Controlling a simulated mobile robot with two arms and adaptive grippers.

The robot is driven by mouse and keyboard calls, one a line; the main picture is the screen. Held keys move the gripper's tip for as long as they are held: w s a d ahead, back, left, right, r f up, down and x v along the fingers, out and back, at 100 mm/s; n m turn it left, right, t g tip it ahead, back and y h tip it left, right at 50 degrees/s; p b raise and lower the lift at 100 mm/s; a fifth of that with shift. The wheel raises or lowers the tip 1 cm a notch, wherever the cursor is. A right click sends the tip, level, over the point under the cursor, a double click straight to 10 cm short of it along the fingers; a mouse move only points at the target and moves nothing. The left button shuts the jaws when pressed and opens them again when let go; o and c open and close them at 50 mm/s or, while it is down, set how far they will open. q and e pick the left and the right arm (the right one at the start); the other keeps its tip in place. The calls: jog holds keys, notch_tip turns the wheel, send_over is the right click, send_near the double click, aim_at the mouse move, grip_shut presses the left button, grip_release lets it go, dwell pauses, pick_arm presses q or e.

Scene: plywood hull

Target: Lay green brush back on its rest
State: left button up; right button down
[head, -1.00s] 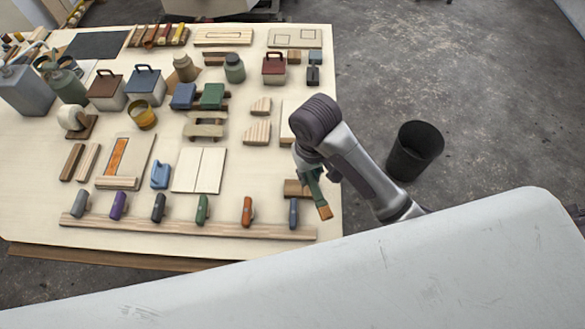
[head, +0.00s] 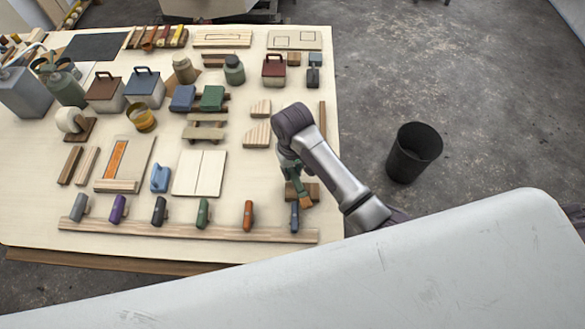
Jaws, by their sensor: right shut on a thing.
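The green brush (head: 297,184) has a green handle and a tan bristle end that points down toward the table's front. My right gripper (head: 292,170) is shut on its handle, with the arm coming in from the right. A brown wooden block (head: 314,192), likely the brush rest, lies near the table's right edge. The brush overlaps the block in the head view, and I cannot tell whether they touch. The brush and gripper hide part of the block. My left gripper is not in view.
Pale boards (head: 200,172) lie to the left. A black bin (head: 414,152) stands on the floor at right.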

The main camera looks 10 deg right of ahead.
jog(key=c, duration=1.2)
grip_release()
jog(key=shift+f, duration=0.1)
jog(key=shift+o, duration=0.8)
jog(key=shift+r, duration=0.6)
notch_tip(320, 180, up, 5)
jog(key=shift+w+f+b, duration=0.1)
jog(key=shift+b, duration=0.8)
notch_tip(320, 180, up, 4)
jog(key=shift+d+r+p, duration=0.1)
jog(key=shift+r+p, duration=0.15)
jog(key=shift+p, duration=1)
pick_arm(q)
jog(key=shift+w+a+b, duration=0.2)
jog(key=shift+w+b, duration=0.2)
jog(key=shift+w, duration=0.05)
pick_arm(e)
jog(key=shift+r, duration=0.75)
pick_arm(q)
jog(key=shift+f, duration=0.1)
